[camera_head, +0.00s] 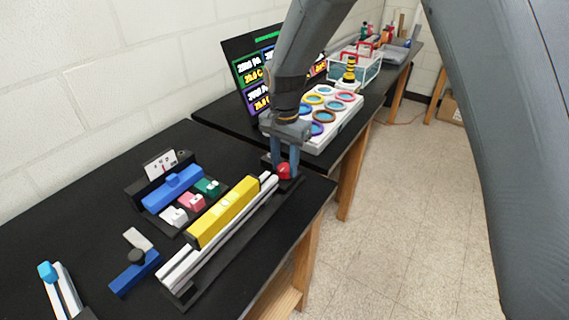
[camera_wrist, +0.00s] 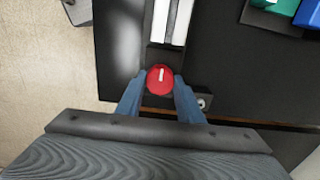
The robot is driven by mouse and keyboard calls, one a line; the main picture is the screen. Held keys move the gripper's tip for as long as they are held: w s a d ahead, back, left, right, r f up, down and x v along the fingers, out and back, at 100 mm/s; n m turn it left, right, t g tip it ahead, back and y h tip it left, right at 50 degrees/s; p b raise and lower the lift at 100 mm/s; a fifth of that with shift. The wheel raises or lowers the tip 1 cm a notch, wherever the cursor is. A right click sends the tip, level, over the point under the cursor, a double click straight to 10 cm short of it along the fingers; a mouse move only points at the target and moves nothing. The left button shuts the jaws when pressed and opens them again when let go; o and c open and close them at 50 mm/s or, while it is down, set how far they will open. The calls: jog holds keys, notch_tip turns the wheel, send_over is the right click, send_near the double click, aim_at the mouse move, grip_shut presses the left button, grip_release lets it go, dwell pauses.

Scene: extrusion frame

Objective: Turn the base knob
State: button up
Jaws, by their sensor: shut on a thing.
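The base knob (camera_head: 284,171) is red and round and sits at the far end of the extrusion frame (camera_head: 221,241). In the wrist view the red knob (camera_wrist: 152,88) has a white mark on its face, near upright in the picture. My gripper (camera_head: 284,166) points down over it, and its two blue-grey fingers stand on either side of the knob. In the wrist view my gripper (camera_wrist: 159,92) is shut on the knob. The fingers hide part of the knob's sides.
A yellow block (camera_head: 222,212) lies along the frame. Beside it are a blue block (camera_head: 173,188), small coloured pieces and a dial gauge (camera_head: 160,164). A tray with coloured rings (camera_head: 338,112) and a screen (camera_head: 244,66) stand on the table behind. The floor at right is clear.

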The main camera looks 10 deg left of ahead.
aim_at(285, 167)
jog(key=o, duration=1.1)
jog(key=shift+c, duration=0.2)
jog(key=shift+r+b, duration=1.25)
jog(key=shift+r, duration=2.7)
